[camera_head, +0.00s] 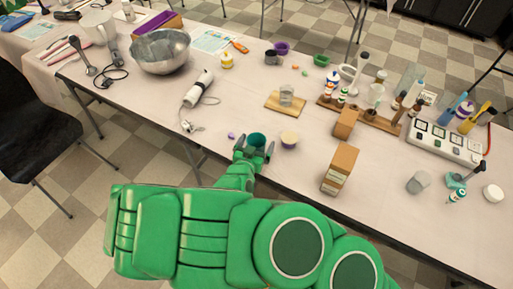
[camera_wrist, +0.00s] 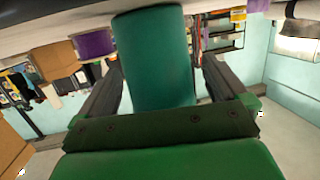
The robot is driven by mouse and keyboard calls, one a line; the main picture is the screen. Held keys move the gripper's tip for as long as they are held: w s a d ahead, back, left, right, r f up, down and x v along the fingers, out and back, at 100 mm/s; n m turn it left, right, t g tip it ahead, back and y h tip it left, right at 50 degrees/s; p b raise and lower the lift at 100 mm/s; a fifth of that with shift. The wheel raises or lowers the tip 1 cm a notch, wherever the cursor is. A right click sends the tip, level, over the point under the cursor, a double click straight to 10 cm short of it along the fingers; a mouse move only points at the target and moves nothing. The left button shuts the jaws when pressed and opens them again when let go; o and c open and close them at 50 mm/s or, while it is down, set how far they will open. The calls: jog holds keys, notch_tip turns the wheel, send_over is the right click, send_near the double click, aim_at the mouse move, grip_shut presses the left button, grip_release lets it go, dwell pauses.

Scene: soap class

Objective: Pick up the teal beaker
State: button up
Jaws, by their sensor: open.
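The teal beaker (camera_head: 257,140) stands near the front edge of the table in the head view. It also fills the middle of the wrist view (camera_wrist: 155,60), where it lies between the two dark fingers. My gripper (camera_head: 254,151) is open at the table's front edge, with one finger on each side of the beaker. In the wrist view my gripper (camera_wrist: 160,88) shows a gap beside the beaker on the right; contact on the left is hard to tell. The beaker's lower part is partly hidden by my gripper in the head view.
A small cream-topped jar (camera_head: 289,139) stands just right of the beaker. A tan box (camera_head: 340,169) is farther right. A small purple object (camera_head: 231,136) lies to the left.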

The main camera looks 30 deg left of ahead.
jog(key=c, duration=1.1)
jog(key=shift+o, duration=0.2)
notch_tip(320, 180, up, 10)
dwell(0.4)
